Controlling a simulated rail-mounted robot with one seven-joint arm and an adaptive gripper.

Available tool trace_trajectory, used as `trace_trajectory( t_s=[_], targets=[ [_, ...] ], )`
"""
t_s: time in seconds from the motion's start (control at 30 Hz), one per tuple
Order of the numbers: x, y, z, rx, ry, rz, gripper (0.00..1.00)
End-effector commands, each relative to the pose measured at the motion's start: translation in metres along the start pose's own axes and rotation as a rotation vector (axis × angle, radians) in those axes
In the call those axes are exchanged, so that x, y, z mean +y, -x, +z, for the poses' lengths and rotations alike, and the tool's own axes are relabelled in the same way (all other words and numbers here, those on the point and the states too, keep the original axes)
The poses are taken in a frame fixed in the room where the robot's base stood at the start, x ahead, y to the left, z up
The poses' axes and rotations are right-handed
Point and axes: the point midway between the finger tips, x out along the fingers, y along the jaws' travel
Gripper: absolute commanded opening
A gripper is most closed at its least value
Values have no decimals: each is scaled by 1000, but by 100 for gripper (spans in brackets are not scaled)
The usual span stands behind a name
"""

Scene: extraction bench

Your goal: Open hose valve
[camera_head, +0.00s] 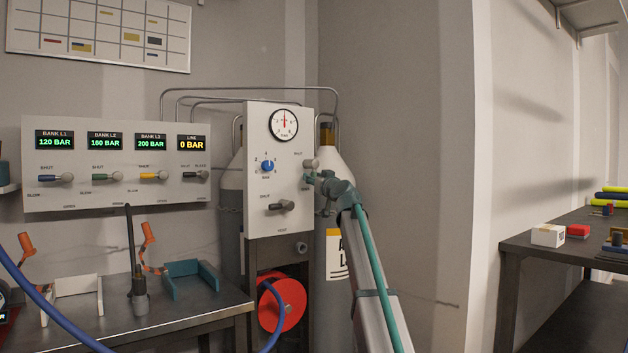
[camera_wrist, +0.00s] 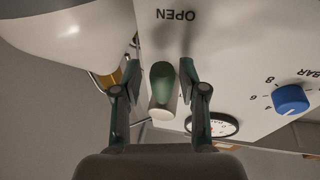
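A valve handle with a green grip and pale end (camera_wrist: 162,90) stands on the white upright panel (camera_head: 255,140). In the wrist view it lies between the two fingers of my gripper (camera_wrist: 160,80), with narrow gaps on both sides. The fingers are apart. The word OPEN shows on the panel beyond the handle, upside down. In the head view my gripper (camera_head: 318,181) is at the panel's right edge, just below a grey knob end (camera_head: 310,164) and partly covering that spot. A label above reads SHUT.
The panel also carries a round gauge (camera_head: 284,124), a blue knob (camera_head: 267,166) and a dark lever (camera_head: 280,206). Gas cylinders (camera_head: 333,245) stand behind. A wall panel (camera_head: 115,195) at left shows LINE 0 BAR. A red hose reel (camera_head: 283,303) is below.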

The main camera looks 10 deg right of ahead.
Motion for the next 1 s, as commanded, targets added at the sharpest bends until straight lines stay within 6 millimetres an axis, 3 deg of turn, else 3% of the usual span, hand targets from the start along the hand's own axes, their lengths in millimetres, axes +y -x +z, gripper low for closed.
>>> trace_trajectory(
  t_s=[0.37, 0.53, 1.0],
  targets=[
    [-1, 1, 0, 0, -2, -1, 52],
    [-1, 12, 0, 0, -2, -1, 52],
    [-2, 95, 1, 0, -1, 0, 52]
  ],
)
